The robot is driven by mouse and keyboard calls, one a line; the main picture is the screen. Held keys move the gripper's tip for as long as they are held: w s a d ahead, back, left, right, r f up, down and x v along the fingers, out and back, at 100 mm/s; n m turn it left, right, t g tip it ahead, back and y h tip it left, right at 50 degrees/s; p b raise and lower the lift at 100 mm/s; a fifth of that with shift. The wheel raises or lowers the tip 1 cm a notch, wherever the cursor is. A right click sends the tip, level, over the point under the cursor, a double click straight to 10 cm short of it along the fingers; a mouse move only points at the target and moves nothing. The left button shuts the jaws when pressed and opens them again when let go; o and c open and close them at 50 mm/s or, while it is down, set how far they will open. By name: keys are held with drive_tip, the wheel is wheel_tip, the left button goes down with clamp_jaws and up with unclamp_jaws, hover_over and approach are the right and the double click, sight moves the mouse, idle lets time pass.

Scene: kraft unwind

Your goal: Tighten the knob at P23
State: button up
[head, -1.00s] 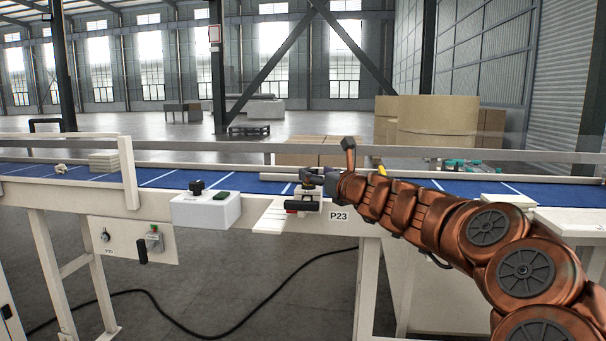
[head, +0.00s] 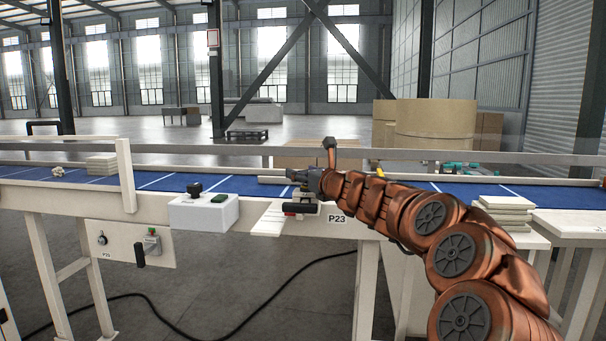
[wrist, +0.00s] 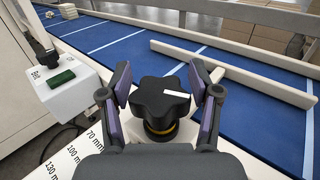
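The knob (wrist: 162,102) is black and lobed, with a white mark on top and a yellow ring beneath, in the wrist view. My gripper (wrist: 160,80) is open, with one purple-padded finger on each side of the knob; a small gap seems to show on each side. In the head view my gripper (head: 304,180) is at the conveyor's near rail, just above and left of the P23 label (head: 337,219). It largely hides the knob there. A white scale plate with mm marks (wrist: 80,152) lies beside the knob in the wrist view.
A white box with a black knob and green button (head: 205,211) stands left on the rail. Blue belt (wrist: 125,42) with a pale guide bar (wrist: 225,72) lies beyond. White pads (head: 503,212) are stacked at right.

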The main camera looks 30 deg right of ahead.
drive_tip(key=c, duration=0.9)
drive_tip(key=shift+f, duration=0.1)
